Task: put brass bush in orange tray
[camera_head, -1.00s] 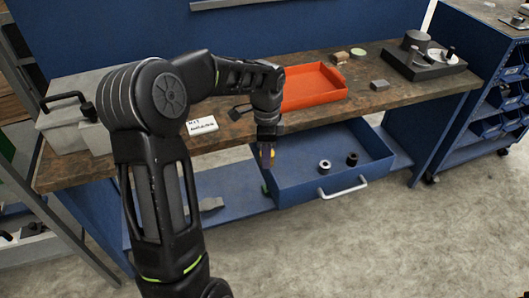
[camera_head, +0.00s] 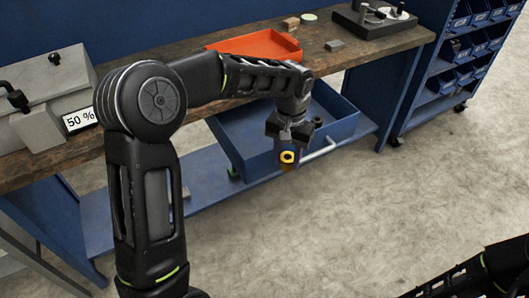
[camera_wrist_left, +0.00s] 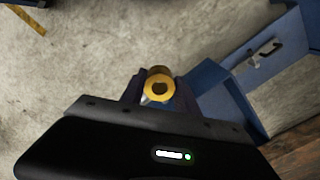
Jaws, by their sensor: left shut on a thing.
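The brass bush (camera_head: 288,157) is a yellow ring with a dark hole. My left gripper (camera_head: 289,161) is shut on it, pointing down in front of the open blue drawer. In the left wrist view the bush (camera_wrist_left: 157,88) sits between the fingers of the left gripper (camera_wrist_left: 159,94), its hole facing the camera. The orange tray (camera_head: 265,43) lies on the workbench, behind my left forearm, which hides part of it. The inside that I can see looks empty. My right gripper is out of view; only part of the right arm shows at the lower right.
The blue drawer (camera_head: 338,130) stands open below the wooden bench top (camera_head: 345,62), with a pale handle (camera_head: 331,148). A small grey block (camera_head: 334,45) lies right of the tray. The floor in front is clear.

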